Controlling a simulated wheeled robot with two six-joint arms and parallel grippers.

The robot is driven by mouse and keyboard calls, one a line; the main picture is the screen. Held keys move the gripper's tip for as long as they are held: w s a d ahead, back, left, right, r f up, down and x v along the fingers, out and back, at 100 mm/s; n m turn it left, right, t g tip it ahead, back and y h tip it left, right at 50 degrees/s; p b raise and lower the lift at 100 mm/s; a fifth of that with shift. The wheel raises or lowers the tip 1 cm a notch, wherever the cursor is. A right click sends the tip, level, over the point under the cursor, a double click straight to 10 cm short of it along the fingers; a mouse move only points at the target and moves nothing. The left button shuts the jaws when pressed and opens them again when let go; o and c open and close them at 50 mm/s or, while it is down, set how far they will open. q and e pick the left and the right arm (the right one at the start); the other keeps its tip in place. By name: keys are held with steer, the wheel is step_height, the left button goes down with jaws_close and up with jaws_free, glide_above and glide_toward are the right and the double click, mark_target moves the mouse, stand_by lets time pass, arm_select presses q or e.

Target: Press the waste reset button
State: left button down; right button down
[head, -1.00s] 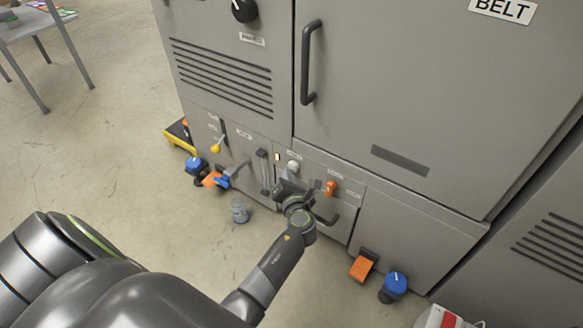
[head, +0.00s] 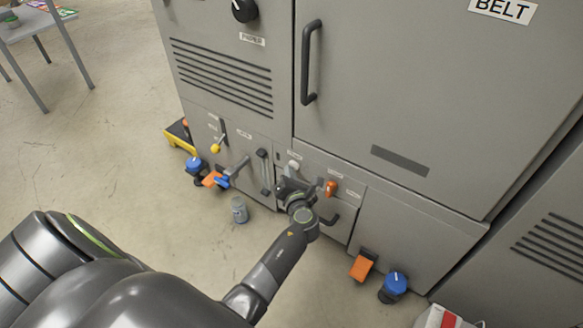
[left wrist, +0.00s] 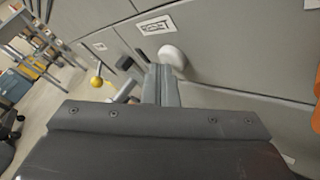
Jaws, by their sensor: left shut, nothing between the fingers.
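A white round button (head: 293,165) sits on the lower front panel of the grey machine, under a small label that is too small to read in the head view. It also shows in the left wrist view (left wrist: 173,57), below a framed label. My left gripper (left wrist: 161,72) is shut and empty, its fingertips at the button's left edge in that view. I cannot tell whether they touch it. In the head view the left gripper (head: 283,182) is just below the button. My right gripper is not in view.
An orange knob (head: 330,188) is close right of the gripper. A yellow-tipped lever (head: 216,148), blue valve knobs (head: 395,283) and orange pedals (head: 361,268) line the machine's base. A grey can (head: 239,210) stands on the floor. Open floor lies to the left.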

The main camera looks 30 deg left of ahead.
arm_select(q)
steer(key=shift+s+p, duration=0.65)
steer(key=shift+s, duration=0.3)
steer(key=shift+s+a+p, duration=0.15)
steer(key=shift+s+p, duration=0.45)
steer(key=shift+s, duration=0.65)
steer(key=shift+s+a+p, duration=0.1)
steer(key=shift+s+p, duration=0.5)
steer(key=shift+s, duration=0.65)
steer(key=shift+r, duration=0.1)
